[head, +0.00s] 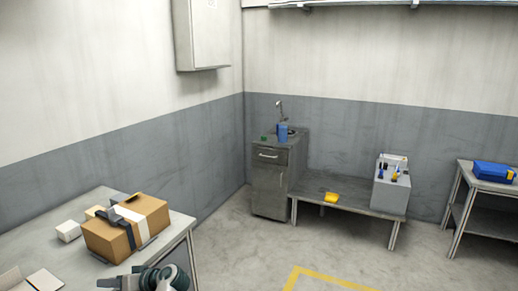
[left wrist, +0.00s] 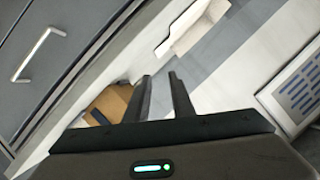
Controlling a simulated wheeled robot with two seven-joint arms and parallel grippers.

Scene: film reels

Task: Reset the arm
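My left gripper (head: 112,282) is low in the head view, in front of the table's near side, with part of my arm beside it. In the left wrist view my left gripper (left wrist: 161,88) has its two dark fingers apart, with nothing between them. A brown cardboard box (head: 130,228) with pale and dark bands lies on the table, beyond the gripper and apart from it. A brown surface (left wrist: 108,104), seemingly a box, shows partly hidden behind the fingers in the wrist view. My right gripper is not in view.
The grey table (head: 55,240) also bears a small white box (head: 69,231) and an open carton (head: 30,281). A sink cabinet (head: 270,180), a low bench (head: 340,197) with a grey bin (head: 391,194), and a shelf with a blue case (head: 493,171) stand farther off. The floor between is clear.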

